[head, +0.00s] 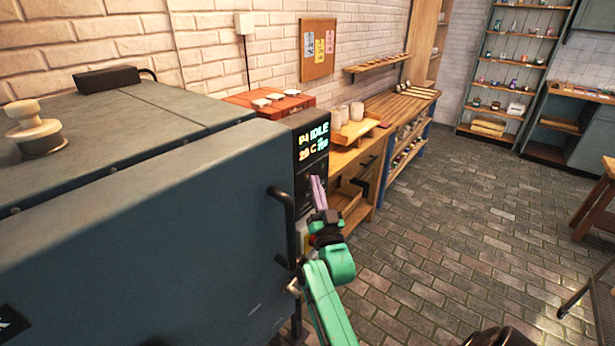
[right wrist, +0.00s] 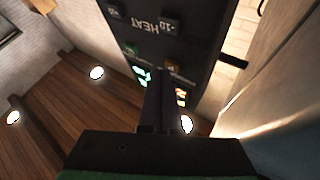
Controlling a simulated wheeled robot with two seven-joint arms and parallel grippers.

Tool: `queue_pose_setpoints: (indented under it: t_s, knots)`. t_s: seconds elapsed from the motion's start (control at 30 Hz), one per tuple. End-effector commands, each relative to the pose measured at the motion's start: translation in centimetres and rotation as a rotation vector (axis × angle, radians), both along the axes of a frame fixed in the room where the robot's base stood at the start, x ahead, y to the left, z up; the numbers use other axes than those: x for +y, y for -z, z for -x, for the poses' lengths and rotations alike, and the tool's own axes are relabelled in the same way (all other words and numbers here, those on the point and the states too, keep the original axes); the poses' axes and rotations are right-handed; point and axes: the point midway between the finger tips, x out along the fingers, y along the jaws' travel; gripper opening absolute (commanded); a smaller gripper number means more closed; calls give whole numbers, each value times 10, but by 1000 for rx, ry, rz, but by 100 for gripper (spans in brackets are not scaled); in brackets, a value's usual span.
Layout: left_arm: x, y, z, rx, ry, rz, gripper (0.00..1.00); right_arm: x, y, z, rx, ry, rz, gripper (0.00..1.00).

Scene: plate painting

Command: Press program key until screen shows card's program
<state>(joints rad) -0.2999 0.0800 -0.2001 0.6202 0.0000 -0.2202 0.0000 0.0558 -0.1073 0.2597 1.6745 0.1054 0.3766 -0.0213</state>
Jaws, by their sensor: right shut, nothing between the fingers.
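The kiln's control panel (head: 311,160) is on the front corner of the big dark kiln. Its lit screen (head: 313,141) reads P4, IDLE and what looks like 20 C. My right gripper (head: 316,186) is shut and empty, its fingers pointing up along the panel below the screen. HEAT keys (right wrist: 172,23) show there too. Several note cards hang on a corkboard (head: 319,50), too small to read. My left gripper is out of view.
The kiln (head: 150,230) fills the left, with a black handle (head: 282,215) near my right arm. A wooden bench (head: 365,130) with cups runs along the brick wall behind the panel. The brick floor (head: 440,210) to the right is mostly clear.

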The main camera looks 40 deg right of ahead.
Motion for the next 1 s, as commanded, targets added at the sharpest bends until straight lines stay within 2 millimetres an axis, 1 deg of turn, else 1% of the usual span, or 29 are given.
queue_pose_setpoints:
  t_s: [0.1,0.47,0.9,1.0]
  knots:
    - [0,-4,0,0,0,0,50,-2,-2,7,0,1,2,0]
    - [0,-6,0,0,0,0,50,-4,-1,11,1,1,2,0]
    - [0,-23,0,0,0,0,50,-16,-1,52,1,2,1,0]
    - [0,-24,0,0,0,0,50,-17,-1,56,-1,0,0,0]
